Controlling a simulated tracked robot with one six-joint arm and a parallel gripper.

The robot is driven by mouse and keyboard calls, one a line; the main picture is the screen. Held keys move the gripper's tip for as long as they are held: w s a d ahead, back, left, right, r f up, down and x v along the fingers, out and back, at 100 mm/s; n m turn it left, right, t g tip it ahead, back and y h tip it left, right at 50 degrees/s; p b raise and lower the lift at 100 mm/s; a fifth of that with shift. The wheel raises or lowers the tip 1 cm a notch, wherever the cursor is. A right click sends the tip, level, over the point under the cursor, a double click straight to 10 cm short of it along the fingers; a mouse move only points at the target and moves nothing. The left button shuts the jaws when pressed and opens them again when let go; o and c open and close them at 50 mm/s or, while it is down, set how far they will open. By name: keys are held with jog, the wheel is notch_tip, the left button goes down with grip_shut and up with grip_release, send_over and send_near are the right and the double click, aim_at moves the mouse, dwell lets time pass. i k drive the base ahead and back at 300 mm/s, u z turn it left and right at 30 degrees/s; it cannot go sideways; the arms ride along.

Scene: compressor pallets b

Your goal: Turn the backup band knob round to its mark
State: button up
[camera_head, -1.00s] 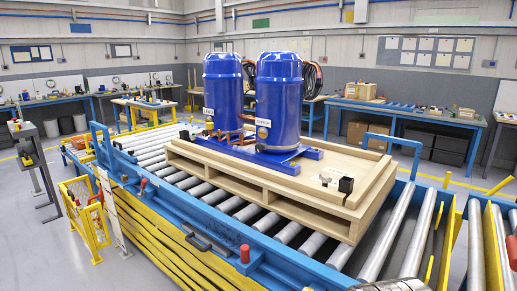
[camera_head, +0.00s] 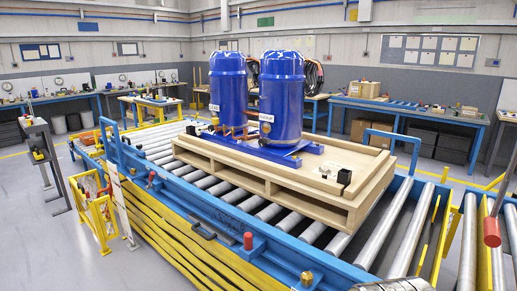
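Two blue compressors stand upright on the wooden pallet (camera_head: 265,187). The right one (camera_head: 281,90) carries a pale label (camera_head: 266,118) that seems to read backup. A small tan round part (camera_head: 265,128) sits just below that label; I cannot tell whether it is the band knob, and no mark on it can be made out. The left compressor (camera_head: 227,88) has a label too small to read and copper pipes low at its front.
The pallet rests on a blue-framed roller conveyor (camera_head: 345,245) with a red post (camera_head: 248,241) and a brass fitting (camera_head: 307,278) along its near edge. A red-ended rod (camera_head: 492,232) stands at right.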

aim_at(263, 141)
jog(key=k, duration=0.45)
jog(key=u, duration=0.6)
jog(key=i, duration=0.85)
jog(key=u, duration=0.75)
jog(key=i, duration=1.85)
jog(key=z, duration=0.65)
